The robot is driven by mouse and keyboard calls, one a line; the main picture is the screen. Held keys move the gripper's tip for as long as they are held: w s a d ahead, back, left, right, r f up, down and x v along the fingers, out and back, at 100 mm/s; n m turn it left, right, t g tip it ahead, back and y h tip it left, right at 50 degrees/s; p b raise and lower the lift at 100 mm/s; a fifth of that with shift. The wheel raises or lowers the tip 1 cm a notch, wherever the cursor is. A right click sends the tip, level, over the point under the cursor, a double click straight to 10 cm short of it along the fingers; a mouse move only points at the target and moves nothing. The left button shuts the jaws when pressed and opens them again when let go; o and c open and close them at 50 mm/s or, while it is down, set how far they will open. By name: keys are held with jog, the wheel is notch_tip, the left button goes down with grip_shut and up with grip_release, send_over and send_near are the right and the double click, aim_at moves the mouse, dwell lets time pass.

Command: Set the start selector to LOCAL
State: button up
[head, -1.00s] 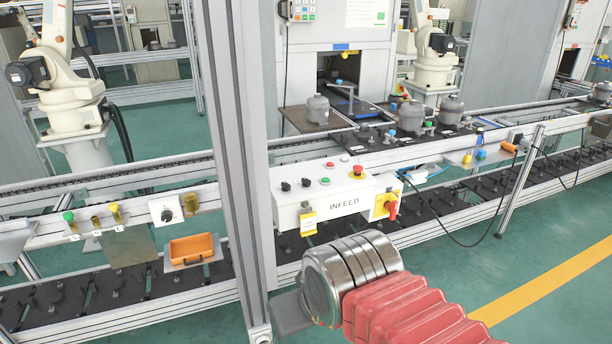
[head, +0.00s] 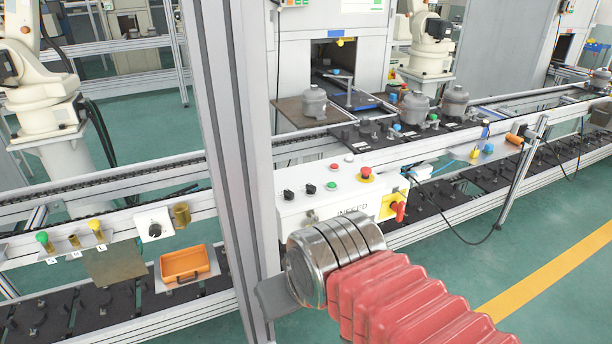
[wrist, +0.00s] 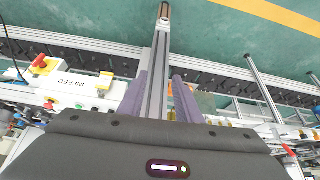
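A white INFEED control box (head: 292,212) hangs on the conveyor rail in the middle of the head view. Two black selector knobs (head: 299,190) sit on its top; their labels and settings are too small to read. Another rotary knob on a white plate (head: 153,224) is on the rail to the left. I cannot tell which is the start selector. My gripper (head: 272,297) is in front of and below the INFEED box, and my wrist covers its lower part. In the wrist view my gripper (wrist: 159,82) has its two fingers apart, with no thing seen held between them.
A tall grey post (head: 226,150) stands close to my gripper, left of the INFEED box. The box also has push buttons, a red emergency button (head: 365,171) and a red-yellow switch (head: 398,209). An orange bin (head: 185,265) hangs left. Green floor is free at lower right.

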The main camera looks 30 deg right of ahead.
jog(key=shift+w, duration=0.4)
jog(key=shift+w, duration=0.1)
